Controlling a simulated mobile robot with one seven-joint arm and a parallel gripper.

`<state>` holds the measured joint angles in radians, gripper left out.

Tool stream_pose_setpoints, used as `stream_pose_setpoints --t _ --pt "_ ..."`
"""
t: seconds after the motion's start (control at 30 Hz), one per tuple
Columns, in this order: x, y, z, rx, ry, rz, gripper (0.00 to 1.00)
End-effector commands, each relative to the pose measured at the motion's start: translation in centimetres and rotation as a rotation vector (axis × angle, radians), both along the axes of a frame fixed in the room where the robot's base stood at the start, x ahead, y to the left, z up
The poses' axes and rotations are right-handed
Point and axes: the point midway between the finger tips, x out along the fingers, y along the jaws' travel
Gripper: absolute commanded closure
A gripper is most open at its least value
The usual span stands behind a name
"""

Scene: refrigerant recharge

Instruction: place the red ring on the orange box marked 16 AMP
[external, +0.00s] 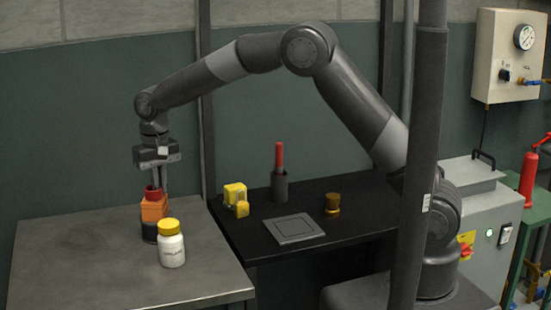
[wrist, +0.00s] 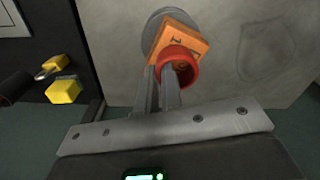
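The red ring (wrist: 192,74) is at my gripper (wrist: 165,68). In the wrist view the two fingers are close together, with the ring's wall seeming pinched between them. The orange box (wrist: 192,36) lies just beyond the ring, with part of a dark marking visible; the full label cannot be read. In the external view the ring (external: 153,191) is right at the top of the orange box (external: 154,210), under the downward fingers. Whether ring and box touch cannot be told. The box stands on a dark round base (external: 149,233).
A white bottle with a yellow cap (external: 171,246) stands close in front of the box on the grey table (external: 80,262). The black bench (external: 258,228) holds a yellow padlock (external: 236,196), a red-handled tool in a cup (external: 280,187), a grey plate (external: 292,229) and a brass piece (external: 332,204).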

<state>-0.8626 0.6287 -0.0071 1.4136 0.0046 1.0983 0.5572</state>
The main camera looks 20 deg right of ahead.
Motion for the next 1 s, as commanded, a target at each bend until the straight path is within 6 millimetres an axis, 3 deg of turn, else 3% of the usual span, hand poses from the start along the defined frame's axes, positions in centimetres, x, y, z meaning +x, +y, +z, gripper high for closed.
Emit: stream_pose_setpoints --t 0.23,0.57,0.67,1.0 --pt "0.0 0.0 0.0 0.000 0.001 0.000 0.73" --pt "0.0 0.0 0.5 0.000 0.000 0.000 0.73" --pt "0.0 0.0 1.9 0.003 -0.002 0.000 0.73" --pt "0.1 0.0 9.0 0.002 -0.001 -0.001 0.73"
